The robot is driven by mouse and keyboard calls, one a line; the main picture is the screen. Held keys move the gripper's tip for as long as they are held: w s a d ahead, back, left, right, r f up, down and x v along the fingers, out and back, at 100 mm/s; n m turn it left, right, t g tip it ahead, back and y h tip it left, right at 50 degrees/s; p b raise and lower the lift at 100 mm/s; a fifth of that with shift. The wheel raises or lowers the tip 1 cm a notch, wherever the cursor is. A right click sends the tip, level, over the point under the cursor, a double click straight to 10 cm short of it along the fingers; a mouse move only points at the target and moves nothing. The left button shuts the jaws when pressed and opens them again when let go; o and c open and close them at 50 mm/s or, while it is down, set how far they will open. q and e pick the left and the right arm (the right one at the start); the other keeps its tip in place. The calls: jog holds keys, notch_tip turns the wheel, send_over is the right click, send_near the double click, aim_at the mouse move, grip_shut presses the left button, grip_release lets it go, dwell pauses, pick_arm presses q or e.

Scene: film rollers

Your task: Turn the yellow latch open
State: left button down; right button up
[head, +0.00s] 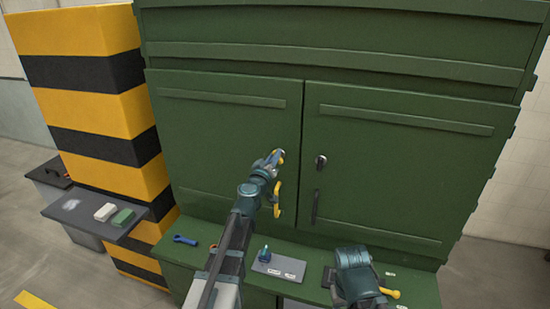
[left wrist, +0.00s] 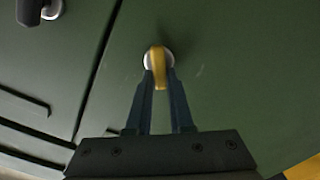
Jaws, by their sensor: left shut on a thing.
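The yellow latch (head: 280,155) is on the left door (head: 230,130) of a green cabinet, near the seam. In the left wrist view the latch (left wrist: 157,66) is a yellow bar on a round silver base, standing nearly straight up and down in that picture. My left gripper (head: 274,160) is shut on the latch. In the left wrist view its two fingers (left wrist: 159,82) lie one on each side of the bar. In the head view the gripper hides part of the latch.
The right door (head: 400,160) has a black latch (head: 320,161) and a black handle (head: 315,206). A yellow handle (head: 277,200) is below the yellow latch. A striped pillar (head: 100,110) stands left.

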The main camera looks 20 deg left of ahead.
pick_arm(q)
jog(key=shift+a+f+n+b, duration=0.1)
jog(key=shift+f+n+b, duration=0.05)
jog(key=shift+n, duration=1.4)
jog(key=shift+a+f+n+b, duration=0.1)
jog(key=shift+f+n, duration=0.05)
jog(key=shift+n, duration=1.35)
jog(key=shift+a+f+n+b, duration=0.1)
jog(key=shift+f+n+b, duration=0.05)
jog(key=shift+n, duration=1.4)
pick_arm(e)
jog(key=shift+f, duration=0.45)
pick_arm(q)
jog(key=c, duration=0.8)
grip_release()
jog(key=shift+s, duration=0.1)
